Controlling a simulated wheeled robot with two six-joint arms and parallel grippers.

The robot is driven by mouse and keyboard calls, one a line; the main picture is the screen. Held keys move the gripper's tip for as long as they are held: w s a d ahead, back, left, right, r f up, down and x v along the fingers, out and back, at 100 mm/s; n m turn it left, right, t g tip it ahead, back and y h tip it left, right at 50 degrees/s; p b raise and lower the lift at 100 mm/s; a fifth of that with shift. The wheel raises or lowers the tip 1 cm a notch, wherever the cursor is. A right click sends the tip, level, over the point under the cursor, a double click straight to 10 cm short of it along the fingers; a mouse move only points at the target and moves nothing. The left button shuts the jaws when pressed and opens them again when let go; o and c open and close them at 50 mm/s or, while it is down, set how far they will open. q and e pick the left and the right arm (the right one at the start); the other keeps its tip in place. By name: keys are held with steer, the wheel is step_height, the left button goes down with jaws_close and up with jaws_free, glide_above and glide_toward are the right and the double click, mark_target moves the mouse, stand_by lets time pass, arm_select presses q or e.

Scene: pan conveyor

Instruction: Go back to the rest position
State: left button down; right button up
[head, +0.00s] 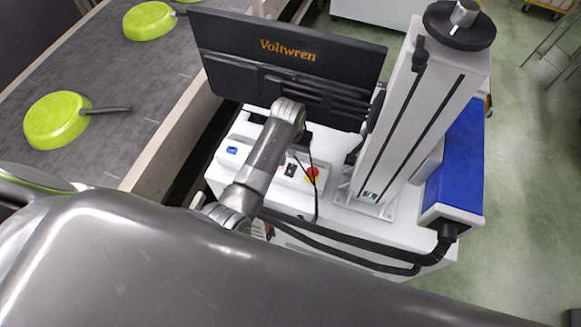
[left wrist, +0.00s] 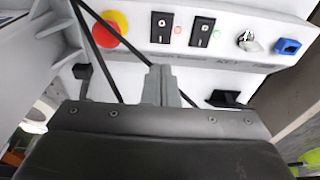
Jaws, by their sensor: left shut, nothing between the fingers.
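My left gripper (left wrist: 161,84) is shut and empty in the left wrist view, its two fingers together above the white machine's control panel (left wrist: 275,22). The red and yellow stop button (left wrist: 113,28) and two black rocker switches (left wrist: 180,28) lie just beyond the fingertips. In the head view my grey left arm reaches over the machine, and the left gripper (head: 301,141) is small and dark below its wrist, near the monitor's lower edge. It appears apart from the panel. My right gripper is in neither view.
The black Voltwren monitor (head: 290,62) stands close behind the wrist. A white column (head: 415,110) with a dark reel and a blue box (head: 458,150) are to the right. The grey conveyor (head: 135,80) at left carries green pans (head: 55,120). Green floor is free at far right.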

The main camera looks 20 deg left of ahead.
arm_select(q)
steer(key=shift+r, duration=0.1)
stand_by(0.5)
steer(key=s+a+r+n+t+y, duration=0.1)
steer(key=s+a+r, duration=0.1)
steer(key=s+a, duration=0.65)
steer(key=s+a+r, duration=0.1)
steer(key=s+a, duration=0.4)
steer(key=s, duration=0.6)
steer(key=s+a+r+t, duration=0.1)
steer(key=s+a+r, duration=0.1)
steer(key=s+r, duration=0.6)
step_height(320, 180, down, 35)
steer(key=s+a+g+b, duration=0.1)
steer(key=s+b, duration=0.1)
steer(key=b, duration=0.6)
steer(key=s+f+b, duration=0.3)
steer(key=s+f, duration=0.4)
steer(key=f, duration=0.3)
steer(key=s+d+f+g+b, duration=0.1)
steer(key=s+f+b, duration=0.2)
steer(key=s+f, duration=0.4)
step_height(320, 180, down, 4)
steer(key=shift+s+f+g+b, duration=0.2)
steer(key=shift+s+g+b, duration=0.1)
